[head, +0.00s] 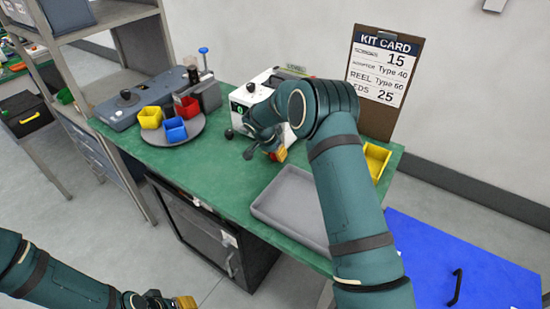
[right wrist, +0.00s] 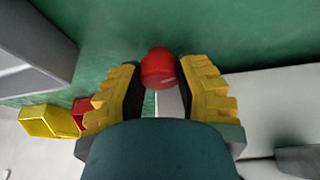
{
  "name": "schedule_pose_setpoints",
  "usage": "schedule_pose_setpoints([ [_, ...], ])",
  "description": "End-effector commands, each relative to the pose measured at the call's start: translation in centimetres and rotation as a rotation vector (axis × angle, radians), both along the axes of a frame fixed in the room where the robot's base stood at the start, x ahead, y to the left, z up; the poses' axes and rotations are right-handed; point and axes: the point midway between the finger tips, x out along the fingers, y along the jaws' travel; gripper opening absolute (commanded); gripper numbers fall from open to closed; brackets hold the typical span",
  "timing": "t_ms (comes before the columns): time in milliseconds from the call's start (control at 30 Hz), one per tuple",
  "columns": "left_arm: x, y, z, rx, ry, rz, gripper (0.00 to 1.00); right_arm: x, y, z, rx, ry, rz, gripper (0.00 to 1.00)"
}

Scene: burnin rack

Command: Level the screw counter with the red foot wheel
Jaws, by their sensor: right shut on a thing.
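The screw counter (head: 244,97) is a white box with a small green display, standing on the green bench, partly hidden behind my right arm. My right gripper (head: 277,154) is low at its front right corner. In the right wrist view, the red foot wheel (right wrist: 158,68) sits between the fingertips of the right gripper (right wrist: 160,84), which is shut on it. In the head view the wheel is not clearly seen. My left gripper (head: 172,301) is at the bottom edge, cut off, away from the bench; its opening cannot be judged.
A grey tray (head: 262,214) lies at the bench front, beside my right arm. A turntable (head: 158,138) carries yellow, blue and red bins. A yellow bin (head: 376,160) and the kit card board (head: 371,117) are right of my arm. Bare bench lies left of the tray.

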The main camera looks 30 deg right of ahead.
Motion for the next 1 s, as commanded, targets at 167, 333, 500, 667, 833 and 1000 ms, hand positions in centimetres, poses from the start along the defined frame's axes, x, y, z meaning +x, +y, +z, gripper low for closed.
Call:
schedule_pose_setpoints([
  [167, -0.41, -0.06, -1.49, -0.002, 0.009, -0.007, 0.47, -0.07, -0.06, -0.30, -0.001, 0.001, 0.122, 0.00],
  [333, -0.48, -0.07, -1.50, -0.002, 0.011, -0.008, 0.47, -0.09, -0.06, -0.13, -0.001, 0.002, 0.150, 0.00],
  [500, -0.45, -0.08, -1.44, -0.002, 0.011, -0.008, 0.47, -0.09, -0.08, -0.11, 0.000, 0.002, 0.149, 0.00],
  [667, -0.45, -0.08, -1.44, -0.002, 0.010, -0.008, 0.47, -0.08, -0.07, -0.10, 0.000, 0.002, 0.148, 0.52],
  [833, -0.44, -0.08, -1.44, -0.002, 0.010, -0.008, 0.47, -0.05, -0.05, -0.06, -0.001, 0.001, 0.148, 0.52],
  [1000, -0.43, -0.08, -1.44, -0.002, 0.010, -0.008, 0.47, -0.09, 0.14, 0.51, -0.001, -0.001, 0.148, 0.52],
])
